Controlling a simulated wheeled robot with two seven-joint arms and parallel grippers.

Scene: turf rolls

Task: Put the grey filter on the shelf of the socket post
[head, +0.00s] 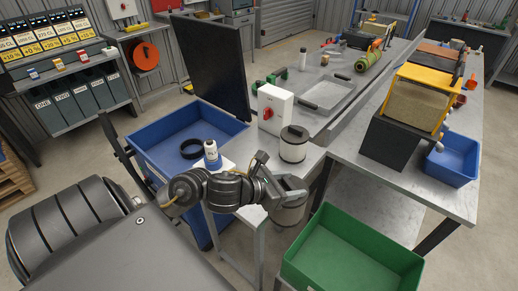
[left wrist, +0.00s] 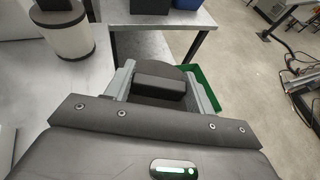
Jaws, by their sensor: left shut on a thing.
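My left gripper (head: 284,188) reaches in past the front of the grey table and is shut on the dark top grip of a filter (head: 288,214). This filter is a greyish cylinder, held upright below the jaws and partly hidden by them. In the left wrist view, the two fingers (left wrist: 161,86) close on either side of the dark grip, and the filter's body is mostly hidden. A second, pale filter (head: 293,146) with dark rims stands on the table, just beyond the gripper; it also shows in the left wrist view (left wrist: 69,37). I cannot clearly make out the socket post.
A white box with a red switch (head: 275,108) stands behind the pale filter. A blue bin (head: 178,132) with a black ring and a white bottle (head: 212,155) are to the left. A green crate (head: 350,254) is low at front right. A dark panel (head: 205,62) rises behind.

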